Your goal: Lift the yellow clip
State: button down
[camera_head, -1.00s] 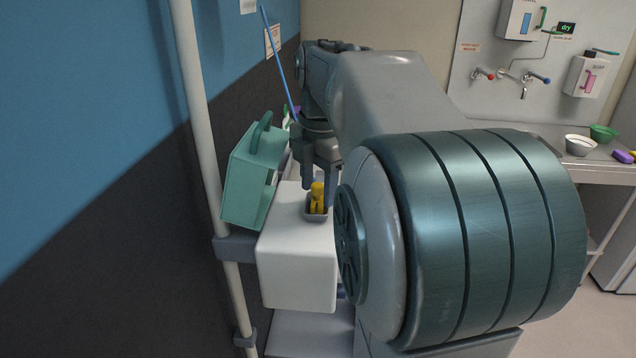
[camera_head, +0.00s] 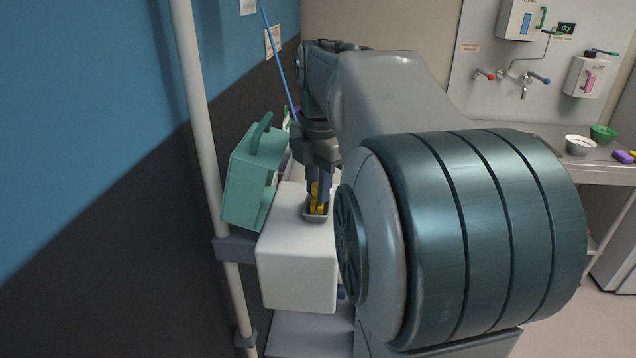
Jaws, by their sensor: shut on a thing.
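The yellow clip (camera_head: 315,206) stands in a small grey tray (camera_head: 306,217) on top of a white box-shaped unit (camera_head: 292,252). My gripper (camera_head: 318,192) points down over the tray with its fingers shut on the clip. The fingers hide part of the clip. The clip's lower part is still within the tray's rim, and I cannot tell whether it touches the tray floor.
A teal case (camera_head: 248,180) with a handle stands close to the left of my gripper. A pale upright pole (camera_head: 205,140) runs in front of the blue and dark wall. A counter (camera_head: 565,160) with bowls is at the far right.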

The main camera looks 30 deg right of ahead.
jog(key=shift+r+p, duration=1.4)
jog(key=shift+r, duration=0.3)
jog(key=c, duration=1.8)
grip_release()
grip_shut()
